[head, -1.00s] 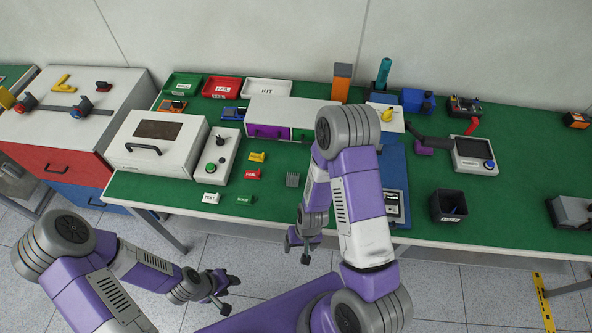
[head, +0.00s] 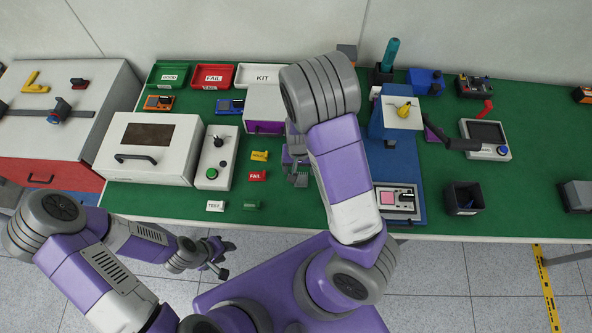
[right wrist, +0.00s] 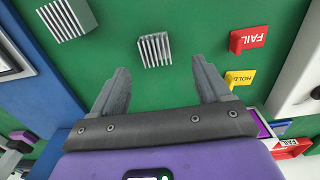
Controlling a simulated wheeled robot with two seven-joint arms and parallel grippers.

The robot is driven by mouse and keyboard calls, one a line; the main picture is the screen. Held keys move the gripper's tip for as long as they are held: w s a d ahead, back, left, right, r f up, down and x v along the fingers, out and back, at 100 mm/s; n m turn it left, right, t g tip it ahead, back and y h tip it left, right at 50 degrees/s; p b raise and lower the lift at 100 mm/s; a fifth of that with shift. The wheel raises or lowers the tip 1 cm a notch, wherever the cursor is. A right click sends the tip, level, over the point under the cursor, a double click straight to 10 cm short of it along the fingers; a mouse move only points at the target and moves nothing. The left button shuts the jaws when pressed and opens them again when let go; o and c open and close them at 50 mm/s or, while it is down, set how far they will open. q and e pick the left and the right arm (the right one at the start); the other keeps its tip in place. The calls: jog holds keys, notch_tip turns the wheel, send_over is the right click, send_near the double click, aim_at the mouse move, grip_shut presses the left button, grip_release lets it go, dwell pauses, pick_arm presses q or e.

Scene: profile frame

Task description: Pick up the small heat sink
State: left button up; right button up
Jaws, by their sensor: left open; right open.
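The small heat sink (right wrist: 154,50), a grey finned block, lies on the green mat in the right wrist view. It sits just beyond and between the spread fingertips of my right gripper (right wrist: 160,73), which is open and empty. A larger grey finned heat sink (right wrist: 67,18) lies to its left in that view. In the head view my right gripper (head: 297,172) is over the mat, partly hidden by my right arm; grey fingers and heat sink are hard to tell apart there. My left gripper (head: 226,258) is open and empty, in front of the table edge.
Yellow HOLD (head: 259,156) and red FAIL (head: 257,176) labels lie left of the right gripper. A white button box (head: 217,157) stands further left. A blue fixture (head: 392,150) and a black bin (head: 463,198) are at right. The front mat strip is mostly clear.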

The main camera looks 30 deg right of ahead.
aim_at(301, 178)
jog(key=f, duration=0.2)
jog(key=f+b, duration=0.1)
jog(key=f, duration=0.3)
jog(key=shift+s+d+f+b, duration=0.1)
jog(key=shift+d+f+b, duration=0.15)
jog(key=shift+d+b, duration=0.15)
jog(key=shift+c, duration=0.2)
jog(key=c, duration=1.1)
notch_tip(301, 178, up, 10)
jog(key=p, duration=0.3)
jog(key=shift+r, duration=0.1)
jog(key=shift+c, duration=0.2)
